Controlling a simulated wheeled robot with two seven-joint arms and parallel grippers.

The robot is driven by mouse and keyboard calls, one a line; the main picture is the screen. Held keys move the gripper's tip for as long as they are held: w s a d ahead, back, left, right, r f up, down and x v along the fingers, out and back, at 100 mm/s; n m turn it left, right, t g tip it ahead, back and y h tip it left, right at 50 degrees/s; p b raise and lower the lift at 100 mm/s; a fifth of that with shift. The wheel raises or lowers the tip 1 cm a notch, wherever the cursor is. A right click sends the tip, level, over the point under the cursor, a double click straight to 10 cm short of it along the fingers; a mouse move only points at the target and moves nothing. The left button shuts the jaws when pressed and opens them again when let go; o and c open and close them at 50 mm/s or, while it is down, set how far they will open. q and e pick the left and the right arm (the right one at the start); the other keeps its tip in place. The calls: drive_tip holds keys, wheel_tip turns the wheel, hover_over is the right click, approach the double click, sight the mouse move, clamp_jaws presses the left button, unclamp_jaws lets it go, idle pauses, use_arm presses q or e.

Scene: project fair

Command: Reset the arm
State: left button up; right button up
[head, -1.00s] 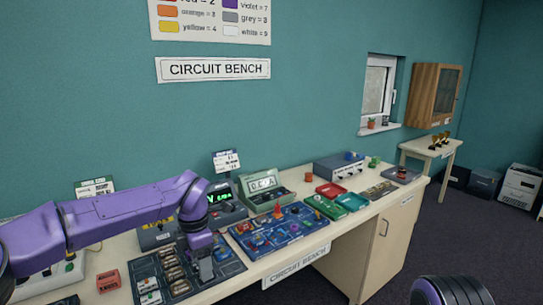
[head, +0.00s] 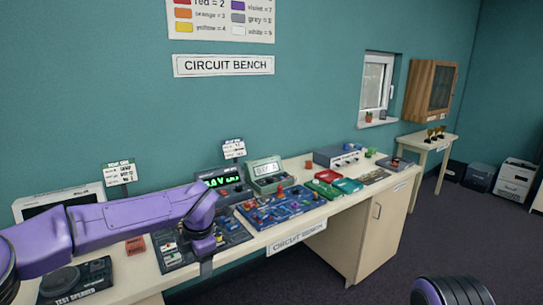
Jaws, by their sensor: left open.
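My left arm, purple, comes in from the left, and its gripper (head: 207,267) points down at the front edge of the bench (head: 330,214). The gripper is open, small in view, with nothing seen between its fingers. A dark tray of parts (head: 172,255) lies just behind and beside it, partly hidden by the arm. A dark rounded part of my right arm shows at the bottom right; the right gripper is out of view.
A blue circuit board (head: 285,207) with coloured parts lies right of the gripper. A black speaker unit (head: 75,282) sits at the left front. Floor in front of the bench is clear.

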use_arm(q)
drive_tip(key=s+a+f+m+t+y+b, duration=0.15)
drive_tip(key=s+f+m, duration=0.3)
drive_tip(key=f, duration=0.45)
drive_tip(key=s+a+f+m+t, duration=0.1)
drive_tip(key=s+f+m+t, duration=0.15)
drive_tip(key=s+f, duration=0.45)
drive_tip(key=s+a+f+m+t+y+b, duration=0.15)
drive_tip(key=f+m, duration=0.25)
drive_tip(key=f, duration=0.7)
drive_tip(key=s+a+f+m+g+b, duration=0.1)
drive_tip(key=s+a+f+m, duration=0.3)
drive_tip(key=s, duration=0.8)
drive_tip(key=s+a+f+m+g+h+b, duration=0.1)
drive_tip(key=s+a+f+m+g, duration=0.2)
drive_tip(key=s, duration=1)
wheel_tip(320, 180, down, 3)
drive_tip(key=shift+s+a+r+m, duration=0.1)
drive_tip(key=shift+s+a+m, duration=0.1)
drive_tip(key=shift+a+m, duration=0.25)
